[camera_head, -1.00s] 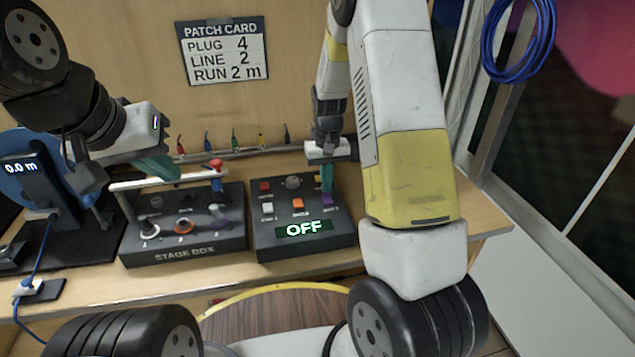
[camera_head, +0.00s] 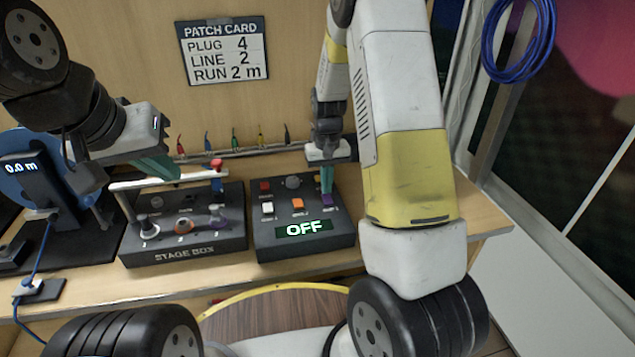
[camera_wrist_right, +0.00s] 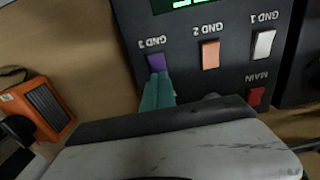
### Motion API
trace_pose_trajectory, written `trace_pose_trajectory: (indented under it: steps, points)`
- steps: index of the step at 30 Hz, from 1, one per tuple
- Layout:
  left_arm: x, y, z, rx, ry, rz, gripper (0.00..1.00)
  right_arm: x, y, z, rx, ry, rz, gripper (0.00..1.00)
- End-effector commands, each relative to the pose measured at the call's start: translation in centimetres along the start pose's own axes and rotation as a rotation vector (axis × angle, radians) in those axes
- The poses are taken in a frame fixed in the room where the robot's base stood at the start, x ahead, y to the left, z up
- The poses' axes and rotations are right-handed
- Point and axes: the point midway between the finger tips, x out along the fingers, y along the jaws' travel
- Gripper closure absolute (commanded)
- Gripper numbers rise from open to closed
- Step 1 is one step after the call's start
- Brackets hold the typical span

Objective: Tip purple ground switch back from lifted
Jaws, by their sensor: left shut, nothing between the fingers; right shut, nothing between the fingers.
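The purple ground switch (camera_head: 328,201) sits at the right side of the dark switch box (camera_head: 272,243). In the right wrist view the purple switch (camera_wrist_right: 157,64) lies under the label GND 3. My right gripper (camera_head: 327,188) is shut and points down, its teal fingertips at the purple switch. In the right wrist view the shut fingertips (camera_wrist_right: 157,82) overlap the switch's near edge; whether they touch it I cannot tell. My left gripper (camera_head: 168,170) is shut and empty above the stage box, beside a white bar.
The stage box (camera_head: 185,250) with sockets stands left of the switch box. White (camera_head: 267,208), orange (camera_head: 297,204) and red (camera_head: 265,186) switches share the panel, whose display reads OFF. An orange item (camera_wrist_right: 38,108) lies beside the box in the right wrist view.

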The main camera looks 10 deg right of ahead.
Motion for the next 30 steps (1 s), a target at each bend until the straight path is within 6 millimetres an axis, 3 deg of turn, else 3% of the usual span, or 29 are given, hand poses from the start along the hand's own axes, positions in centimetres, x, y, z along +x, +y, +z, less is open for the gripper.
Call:
trace_pose_trajectory:
  steps: [30]
  points:
    - [0.0, 0.0, 0.0, 0.000, 0.000, 0.000, 1.00, 1.3, 0.0, 0.0, 0.000, 0.000, 0.000, 1.00]
